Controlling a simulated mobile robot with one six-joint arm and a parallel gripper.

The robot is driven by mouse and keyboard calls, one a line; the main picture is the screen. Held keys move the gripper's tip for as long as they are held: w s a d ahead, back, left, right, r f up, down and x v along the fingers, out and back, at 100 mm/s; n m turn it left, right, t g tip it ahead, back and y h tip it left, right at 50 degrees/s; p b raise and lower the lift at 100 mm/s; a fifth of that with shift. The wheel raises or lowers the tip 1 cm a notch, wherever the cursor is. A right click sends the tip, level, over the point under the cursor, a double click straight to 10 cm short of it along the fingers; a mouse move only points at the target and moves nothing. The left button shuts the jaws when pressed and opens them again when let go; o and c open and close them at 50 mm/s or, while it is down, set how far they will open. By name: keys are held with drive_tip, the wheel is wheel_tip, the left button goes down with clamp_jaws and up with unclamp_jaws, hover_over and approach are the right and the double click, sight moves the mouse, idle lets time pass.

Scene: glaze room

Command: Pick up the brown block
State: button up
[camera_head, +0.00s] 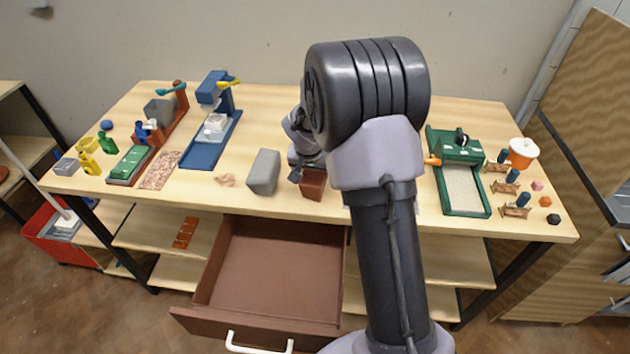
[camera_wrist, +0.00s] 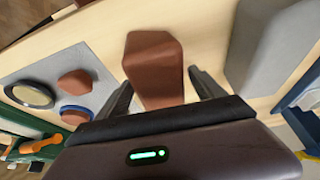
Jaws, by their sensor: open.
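The brown block (camera_head: 313,184) stands on the table near its front edge, partly hidden by my arm in the head view. In the wrist view the brown block (camera_wrist: 153,68) lies between the two fingers of my gripper (camera_wrist: 160,88). The fingers are open, one on each side of the block, with a visible gap on the right side. The gap on the left looks small, and I cannot tell whether that finger touches. In the head view my gripper (camera_head: 305,168) is just above and behind the block, mostly hidden by my arm.
A grey block (camera_head: 264,172) stands just left of the brown block; it is right of my fingers in the wrist view (camera_wrist: 270,45). An open brown drawer (camera_head: 270,265) juts out below the table front. A blue machine (camera_head: 213,140) and a green tray (camera_head: 462,185) flank the middle.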

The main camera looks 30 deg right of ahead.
drive_tip(key=shift+x, duration=0.75)
drive_tip(key=shift+r, duration=0.15)
drive_tip(key=shift+c, duration=0.2)
clamp_jaws()
drive_tip(key=shift+r, duration=0.1)
